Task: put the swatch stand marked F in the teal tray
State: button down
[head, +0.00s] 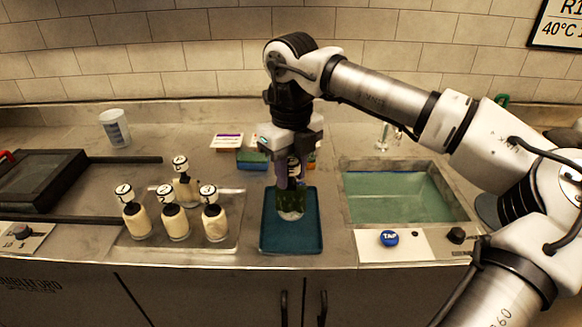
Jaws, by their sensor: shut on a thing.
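My gripper (291,182) points straight down and is shut on a swatch stand (290,203). The stand shows a dark green patch and a pale rounded lower end. Its upper part is between the fingers, and I cannot read any letter on it. I cannot tell whether the stand's base touches the tray floor.
Several cream bottles with numbered tops (173,222) stand on a metal tray (225,243) to the left. A sink of green liquid (400,197) is to the right, with a blue TAP button (389,238) before it. Small coloured boxes (251,159) stand behind the gripper.

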jog(key=shift+f+b, duration=1.75)
jog(key=shift+f, duration=1.05)
jog(key=shift+f+b, duration=0.45)
jog(key=shift+f, duration=0.05)
jog(key=c, duration=0.6)
grip_release()
jog(key=shift+r, duration=0.15)
jog(key=shift+r+p, duration=2.3)
jog(key=shift+r, duration=1.15)
jog(key=shift+f, duration=0.1)
